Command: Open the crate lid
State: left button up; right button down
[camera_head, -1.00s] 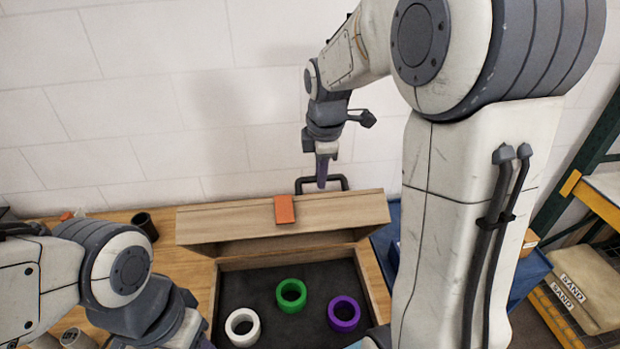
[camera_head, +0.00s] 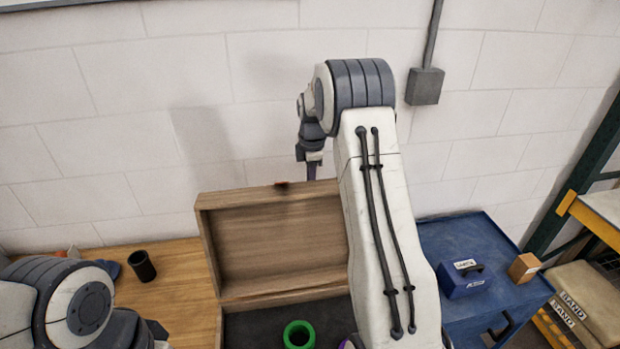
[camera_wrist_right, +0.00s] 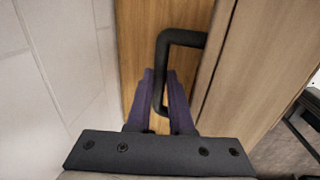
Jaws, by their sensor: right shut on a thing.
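The wooden crate (camera_head: 283,293) stands on the table with its hinged lid (camera_head: 268,248) swung up. The lid stands steeply, and its bare inner face shows in the head view. My right gripper (camera_head: 312,172) is behind the lid's top edge. In the right wrist view my right gripper (camera_wrist_right: 160,78) is shut on the black lid handle (camera_wrist_right: 181,38), with a purple finger on each side of the bar. The handle is hidden in the head view.
A green ring (camera_head: 299,336) lies in the dark crate bottom, with a sliver of a purple ring (camera_head: 346,344). A black cup (camera_head: 142,266) stands left on the table. A blue cart (camera_head: 455,238) with a blue box (camera_head: 463,280) is at right. The wall is close behind.

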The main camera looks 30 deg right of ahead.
jog(key=shift+w+d+f+p, duration=0.1)
jog(key=shift+w+d+p, duration=0.05)
jog(key=shift+w, duration=0.25)
jog(key=shift+w+d+f+p, duration=0.1)
jog(key=shift+w+d+p, duration=0.05)
jog(key=shift+w, duration=0.25)
jog(key=shift+f+g, duration=0.1)
jog(key=shift+g, duration=0.2)
jog(key=c, duration=1.2)
grip_release()
jog(key=o, duration=0.4)
jog(key=shift+w+f, duration=0.15)
jog(key=shift+f, duration=0.05)
